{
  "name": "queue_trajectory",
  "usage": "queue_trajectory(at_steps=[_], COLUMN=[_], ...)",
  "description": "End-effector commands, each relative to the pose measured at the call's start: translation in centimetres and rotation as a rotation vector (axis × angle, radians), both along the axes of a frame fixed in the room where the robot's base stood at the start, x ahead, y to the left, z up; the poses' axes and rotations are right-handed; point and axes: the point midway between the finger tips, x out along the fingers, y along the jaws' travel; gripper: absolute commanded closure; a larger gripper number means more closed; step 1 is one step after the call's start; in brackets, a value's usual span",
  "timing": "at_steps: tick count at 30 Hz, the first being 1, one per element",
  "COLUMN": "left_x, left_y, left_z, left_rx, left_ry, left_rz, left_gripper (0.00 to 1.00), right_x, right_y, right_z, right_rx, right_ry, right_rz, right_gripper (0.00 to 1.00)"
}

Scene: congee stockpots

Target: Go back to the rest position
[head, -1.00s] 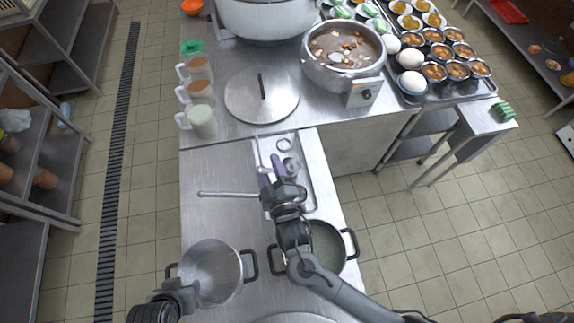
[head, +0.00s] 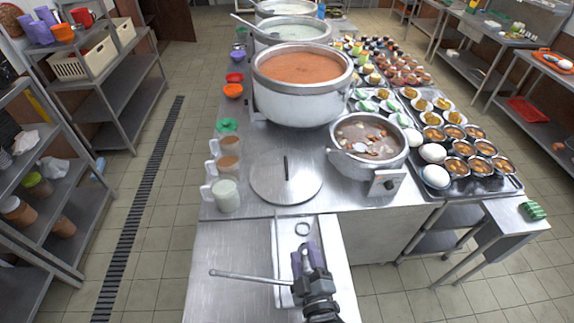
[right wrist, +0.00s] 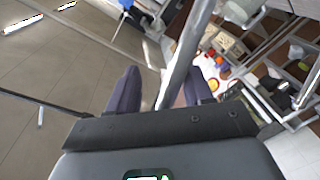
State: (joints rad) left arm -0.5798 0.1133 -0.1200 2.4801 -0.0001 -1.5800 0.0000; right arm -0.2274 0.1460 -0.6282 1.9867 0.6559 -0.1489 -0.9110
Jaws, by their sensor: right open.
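My right gripper (head: 308,258), with purple fingers, is over the metal tray (head: 330,262) at the front of the steel counter, pointing away from me. It is open. My left gripper is not in view.
Behind the tray are a round lid (head: 268,185), a pot of soup (head: 367,173) and a large red-brown stockpot (head: 302,110). Cups (head: 226,195) stand along the left edge. Trays of bowls (head: 462,170) fill the right. The left aisle floor (head: 170,230) is clear.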

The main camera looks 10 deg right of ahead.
Motion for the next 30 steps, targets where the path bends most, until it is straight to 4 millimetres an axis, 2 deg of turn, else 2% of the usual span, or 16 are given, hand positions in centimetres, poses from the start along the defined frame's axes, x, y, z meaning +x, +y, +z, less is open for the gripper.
queue_trajectory(at_steps=[8,14,17,21,30], left_x=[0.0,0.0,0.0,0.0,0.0], left_y=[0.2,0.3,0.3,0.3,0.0], left_z=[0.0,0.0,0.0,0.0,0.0], left_rx=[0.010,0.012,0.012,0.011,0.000], left_ry=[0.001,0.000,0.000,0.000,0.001], left_rz=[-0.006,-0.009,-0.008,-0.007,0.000], left_gripper=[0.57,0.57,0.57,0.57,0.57], right_x=[-0.7,-3.0,-5.4,-9.9,-19.9], right_y=[-0.7,-2.1,-3.3,-5.5,-11.1], right_z=[-1.5,-3.9,-5.2,-6.7,-7.0], right_rx=[0.109,0.290,0.388,0.492,0.553], right_ry=[0.133,0.388,0.558,0.807,1.178], right_rz=[0.019,0.024,-0.001,-0.090,-0.397], right_gripper=[0.50,0.50,0.50,0.50,0.50])
